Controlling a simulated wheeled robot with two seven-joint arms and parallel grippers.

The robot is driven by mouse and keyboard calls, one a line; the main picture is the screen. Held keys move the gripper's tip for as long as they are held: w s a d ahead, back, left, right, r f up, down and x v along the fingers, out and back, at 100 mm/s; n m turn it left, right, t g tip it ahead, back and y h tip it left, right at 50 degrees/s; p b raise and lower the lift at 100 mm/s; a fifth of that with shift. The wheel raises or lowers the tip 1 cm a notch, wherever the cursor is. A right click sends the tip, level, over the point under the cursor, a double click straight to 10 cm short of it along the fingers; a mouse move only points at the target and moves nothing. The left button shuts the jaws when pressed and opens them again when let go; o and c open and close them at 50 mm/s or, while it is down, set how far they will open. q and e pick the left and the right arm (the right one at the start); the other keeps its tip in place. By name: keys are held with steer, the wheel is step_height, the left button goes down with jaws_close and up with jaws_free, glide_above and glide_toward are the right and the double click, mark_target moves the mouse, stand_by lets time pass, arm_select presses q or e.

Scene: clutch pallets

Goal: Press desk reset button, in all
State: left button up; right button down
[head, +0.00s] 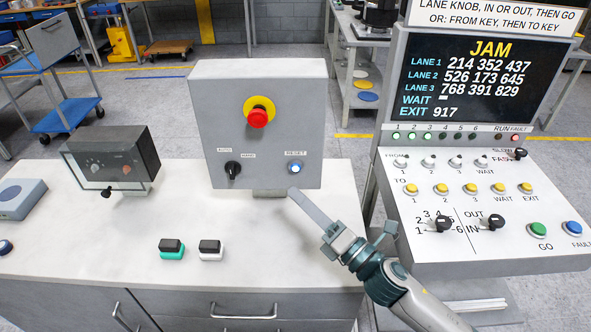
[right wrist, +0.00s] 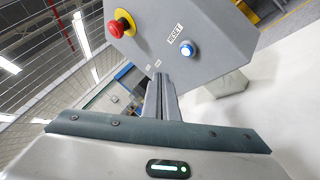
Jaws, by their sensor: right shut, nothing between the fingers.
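The grey control box (head: 215,110) stands on the white desk. Its blue-lit reset button (head: 295,168) is at the lower right of its face, under a RESET label. The button also shows in the right wrist view (right wrist: 187,49), lit blue in a pale ring. My right gripper (head: 293,193) is shut and empty. Its fingertips are just below the button in the head view and appear apart from it. In the right wrist view the shut fingers (right wrist: 160,82) point toward the box, left of and below the button. My left gripper is not in view.
The box also carries a red emergency button (head: 258,117) on yellow and a black selector knob (head: 232,169). A lane console (head: 480,255) with a JAM screen (head: 472,82) stands at right. A dark meter box (head: 110,160) and two small switches (head: 171,248) (head: 210,249) sit on the desk.

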steer(key=shift+w, duration=2.45)
steer(key=shift+w, duration=0.9)
stand_by(1.0)
steer(key=shift+s, duration=0.9)
steer(key=shift+s, duration=0.1)
steer(key=s+p, duration=0.1)
steer(key=s, duration=0.3)
steer(key=shift+s, duration=0.4)
stand_by(1.0)
